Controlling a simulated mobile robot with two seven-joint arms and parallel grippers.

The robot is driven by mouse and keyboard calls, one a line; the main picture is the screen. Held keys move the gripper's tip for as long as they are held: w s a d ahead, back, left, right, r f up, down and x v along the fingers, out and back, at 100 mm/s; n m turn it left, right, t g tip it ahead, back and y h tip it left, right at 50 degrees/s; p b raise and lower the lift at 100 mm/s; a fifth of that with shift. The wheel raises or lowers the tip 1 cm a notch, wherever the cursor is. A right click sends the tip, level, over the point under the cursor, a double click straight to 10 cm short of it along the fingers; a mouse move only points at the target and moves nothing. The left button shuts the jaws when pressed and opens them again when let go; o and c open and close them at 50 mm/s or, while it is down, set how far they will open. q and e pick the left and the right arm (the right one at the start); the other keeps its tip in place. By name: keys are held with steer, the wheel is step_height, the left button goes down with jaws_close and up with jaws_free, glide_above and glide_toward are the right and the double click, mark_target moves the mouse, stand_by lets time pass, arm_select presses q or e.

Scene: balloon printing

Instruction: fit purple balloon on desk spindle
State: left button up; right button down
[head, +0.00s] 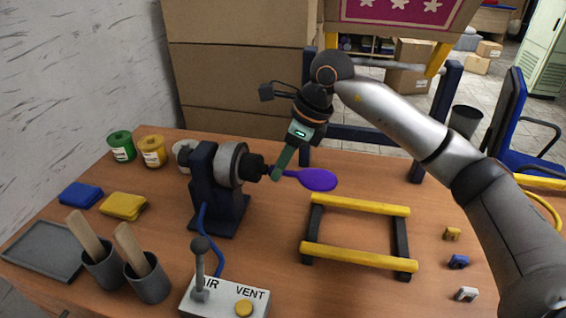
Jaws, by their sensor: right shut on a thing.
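The purple balloon (318,180) is held sideways above the desk, its round end pointing right and its neck towards the spindle. My right gripper (277,174) is shut on the balloon near its neck, right beside the spindle nose. The spindle (252,167) is a dark stepped nose on a grey drum, carried by a dark blue stand (206,190) on the desk. The gripper fingers hide the balloon's mouth, so I cannot tell whether it is around the spindle tip or only beside it. My left gripper does not show.
A yellow-railed rack (358,258) stands right of the spindle. The AIR/VENT box (222,299) with a lever is in front. Green (121,146) and yellow (153,151) ink cans, folded cloths, grey cups and a tray (40,251) are at left. Small clips lie at right.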

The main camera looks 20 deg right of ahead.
steer(key=shift+w+a, duration=0.2)
steer(key=shift+a, duration=0.05)
stand_by(0.3)
steer(key=c, duration=0.5)
jaws_free()
steer(key=shift+c, duration=0.2)
steer(key=shift+p+v, duration=2.7)
steer(key=shift+v, duration=1.65)
steer(key=shift+s+r, duration=0.1)
steer(key=shift+r, duration=0.1)
steer(key=shift+f, duration=0.1)
